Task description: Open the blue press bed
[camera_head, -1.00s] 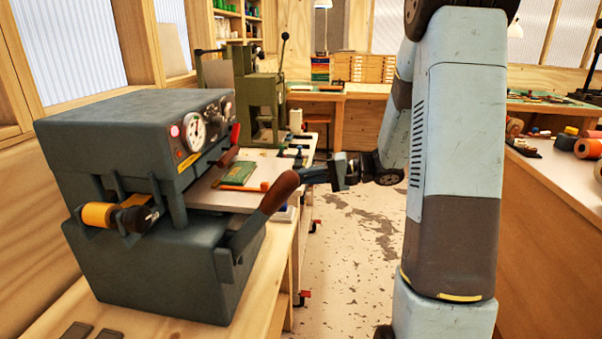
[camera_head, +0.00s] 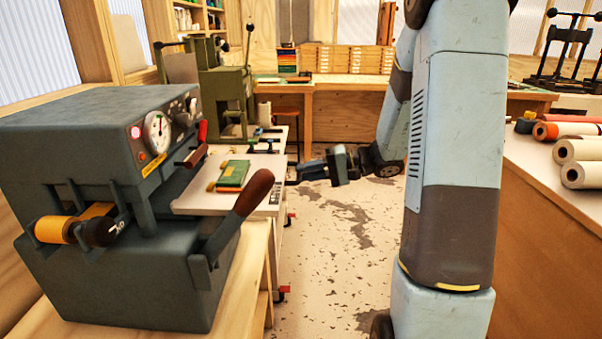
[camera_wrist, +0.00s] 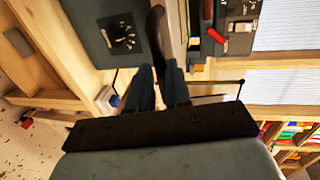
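The blue-grey press (camera_head: 95,130) stands at the left of the head view, with dials, a red-tipped lever (camera_head: 198,145) and a yellow roll (camera_head: 62,229) on its side. A bar with a brown handle (camera_head: 254,192) slants up to the right from its front. I cannot clearly make out the bed. My gripper (camera_head: 300,175) is right of and beyond this handle, apart from it in the picture. In the wrist view, my gripper's two fingers (camera_wrist: 161,72) show a narrow gap. A dark brown handle (camera_wrist: 156,35) lies past their tips; contact cannot be told.
A pale-topped table (camera_head: 205,203) behind the press bears a green block (camera_head: 233,175). A green press (camera_head: 222,85) stands further back. A bench (camera_head: 540,165) with several foil rolls (camera_head: 585,174) is at the right. The floor (camera_head: 345,250) between is clear.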

